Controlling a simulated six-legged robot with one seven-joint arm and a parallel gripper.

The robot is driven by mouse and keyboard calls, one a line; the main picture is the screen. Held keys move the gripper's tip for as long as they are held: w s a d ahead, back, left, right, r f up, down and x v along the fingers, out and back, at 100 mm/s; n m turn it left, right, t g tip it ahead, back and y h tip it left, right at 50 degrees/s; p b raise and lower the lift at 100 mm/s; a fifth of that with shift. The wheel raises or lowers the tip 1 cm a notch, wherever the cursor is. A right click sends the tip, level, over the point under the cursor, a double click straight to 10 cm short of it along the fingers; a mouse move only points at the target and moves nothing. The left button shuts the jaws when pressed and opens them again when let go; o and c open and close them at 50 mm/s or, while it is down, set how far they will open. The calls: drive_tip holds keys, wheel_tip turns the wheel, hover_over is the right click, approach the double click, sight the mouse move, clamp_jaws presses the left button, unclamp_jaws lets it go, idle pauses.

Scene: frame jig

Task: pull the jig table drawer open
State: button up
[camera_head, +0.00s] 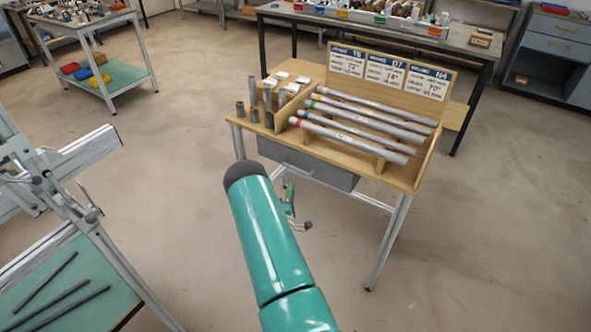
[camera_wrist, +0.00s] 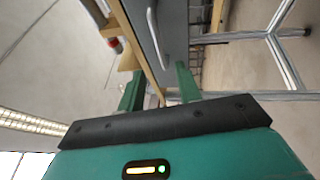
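The wooden-topped jig table (camera_head: 405,178) stands at the centre right in the head view. Its grey drawer (camera_head: 315,166) sits under the front of the top and looks closed. In the wrist view, the grey drawer front (camera_wrist: 183,35) fills the upper middle, with a pale bar handle (camera_wrist: 157,42) on it. My gripper (camera_wrist: 160,73) is open, its two green fingers apart with nothing between them. The handle lies just beyond the fingertips, roughly in line with the gap. In the head view, my arm hides part of the drawer front and most of my gripper (camera_head: 289,198).
A table leg (camera_head: 389,242) stands at right. A metal frame (camera_head: 85,215) with a green panel stands at left, a cart (camera_head: 125,77) behind. The floor between is clear.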

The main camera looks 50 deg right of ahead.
sight(295, 169)
drive_tip(key=x, duration=1.2)
drive_tip(key=shift+c, duration=0.2)
clamp_jaws()
